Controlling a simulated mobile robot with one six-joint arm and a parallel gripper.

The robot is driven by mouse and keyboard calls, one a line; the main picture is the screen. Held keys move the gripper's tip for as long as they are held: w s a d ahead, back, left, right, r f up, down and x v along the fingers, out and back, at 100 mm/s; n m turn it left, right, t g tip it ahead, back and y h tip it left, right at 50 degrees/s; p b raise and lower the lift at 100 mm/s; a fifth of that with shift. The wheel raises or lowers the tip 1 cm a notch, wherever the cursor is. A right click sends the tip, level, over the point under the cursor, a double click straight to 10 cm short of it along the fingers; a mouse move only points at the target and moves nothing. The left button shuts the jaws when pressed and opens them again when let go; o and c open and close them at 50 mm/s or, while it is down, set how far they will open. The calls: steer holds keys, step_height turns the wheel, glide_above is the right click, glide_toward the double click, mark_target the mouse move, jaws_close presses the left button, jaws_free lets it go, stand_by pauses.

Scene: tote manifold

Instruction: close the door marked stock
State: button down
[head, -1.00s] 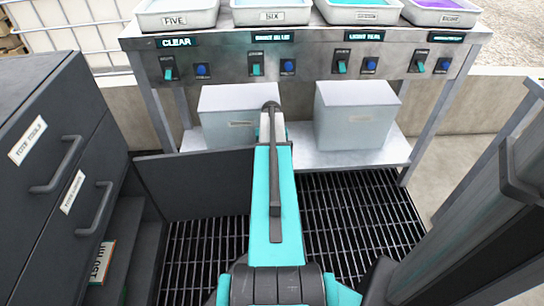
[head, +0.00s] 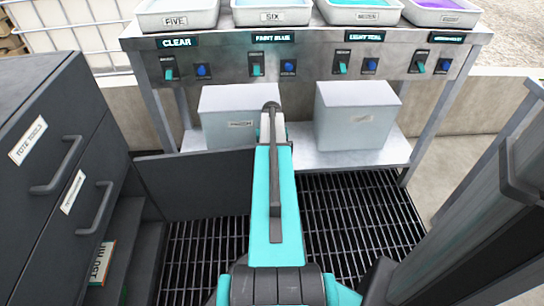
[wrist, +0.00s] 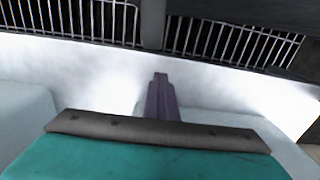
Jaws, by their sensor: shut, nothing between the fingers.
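A dark grey door panel (head: 195,183) stands swung open from the dark cabinet (head: 85,150) at the left in the head view. No stock marking can be read on the side of it facing me. The open lower bay of the cabinet shows to the left of the panel. My gripper (wrist: 161,78) shows in the wrist view as narrow purple fingers, shut and empty, in front of a pale shelf. In the head view my teal arm reaches forward to the right of the panel, and the gripper itself is hidden.
A steel bench (head: 300,62) with switches and trays stands ahead. Its lower shelf (head: 300,157) holds two pale boxes (head: 355,115). Two handled drawers (head: 50,165) are above the open bay, where a labelled item (head: 100,264) lies. Floor grating (head: 350,215) is clear right of my arm.

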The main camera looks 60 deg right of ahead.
stand_by(0.6)
steer(key=c, duration=1.8)
jaws_free()
steer(key=shift+r, duration=0.1)
step_height(320, 180, up, 7)
steer(key=p, duration=0.2)
steer(key=shift+r+p, duration=0.15)
steer(key=shift+p, duration=0.25)
steer(key=shift+c, duration=0.5)
